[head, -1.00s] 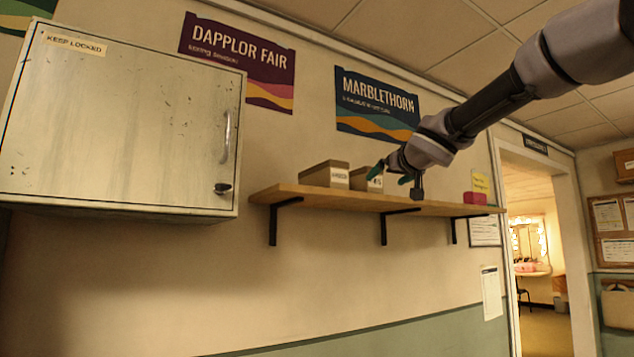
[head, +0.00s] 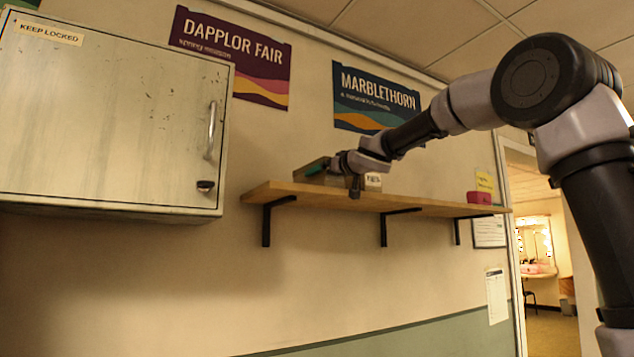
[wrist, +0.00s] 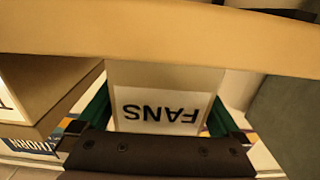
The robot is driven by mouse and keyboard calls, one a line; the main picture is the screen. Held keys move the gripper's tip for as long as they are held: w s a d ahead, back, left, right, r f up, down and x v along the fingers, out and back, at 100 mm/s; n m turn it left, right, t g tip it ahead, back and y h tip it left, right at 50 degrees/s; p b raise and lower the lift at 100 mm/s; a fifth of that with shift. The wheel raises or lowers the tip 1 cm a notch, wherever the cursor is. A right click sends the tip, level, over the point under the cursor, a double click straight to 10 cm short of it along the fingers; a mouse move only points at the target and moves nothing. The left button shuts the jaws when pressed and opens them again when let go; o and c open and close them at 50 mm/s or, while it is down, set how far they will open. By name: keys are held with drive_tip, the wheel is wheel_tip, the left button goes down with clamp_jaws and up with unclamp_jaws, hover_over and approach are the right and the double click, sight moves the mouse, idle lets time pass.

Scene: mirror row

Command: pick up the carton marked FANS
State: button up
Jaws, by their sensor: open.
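The carton marked FANS (wrist: 160,78) shows in the wrist view, its white label upside down. The green fingers of my open gripper (wrist: 157,112) stand on either side of it; I cannot tell whether they touch it. In the head view my gripper (head: 334,167) is at the left carton on the wall shelf and hides most of it; a brown part of that carton (head: 314,179) shows.
A second carton (head: 373,181) stands close to the right on the wooden shelf (head: 430,204); it also shows at left in the wrist view (wrist: 45,85). A red object (head: 479,198) sits farther right. A metal cabinet (head: 110,120) hangs left of the shelf.

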drive_tip(key=shift+x, duration=0.75)
drive_tip(key=c, duration=1.2)
drive_tip(key=shift+r, duration=0.1)
drive_tip(key=shift+c, duration=0.9)
drive_tip(key=shift+r, duration=0.1)
